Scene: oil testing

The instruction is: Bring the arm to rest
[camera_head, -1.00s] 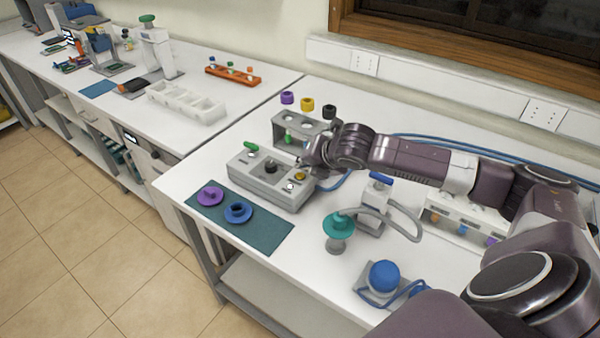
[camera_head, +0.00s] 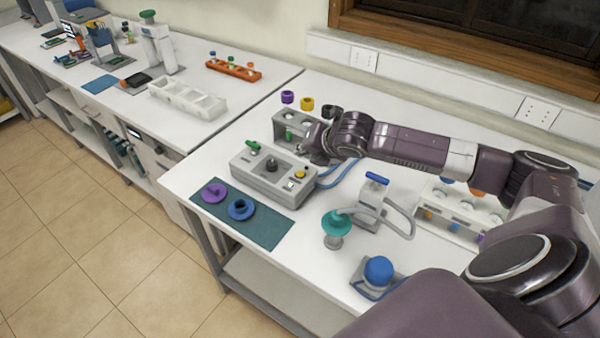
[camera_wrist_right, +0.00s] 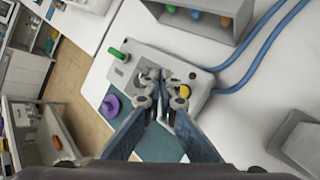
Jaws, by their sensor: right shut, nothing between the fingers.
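My right gripper (camera_head: 307,152) is shut and empty in the head view. It hangs above the back right of a grey-white test device (camera_head: 262,186), which has a green lever (camera_head: 253,145) and a yellow button (camera_head: 300,174). In the right wrist view, my right gripper's closed fingertips (camera_wrist_right: 166,78) point at the device and cover part of its top. The yellow button (camera_wrist_right: 184,90) shows beside them. I cannot tell the exact gap to the device. My right arm stretches in from the right over the table. My left gripper is not in view.
A dark green mat (camera_head: 262,229) holds a purple piece (camera_head: 214,192) and a blue ring (camera_head: 241,209). A grey rack (camera_head: 284,118) stands behind the device.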

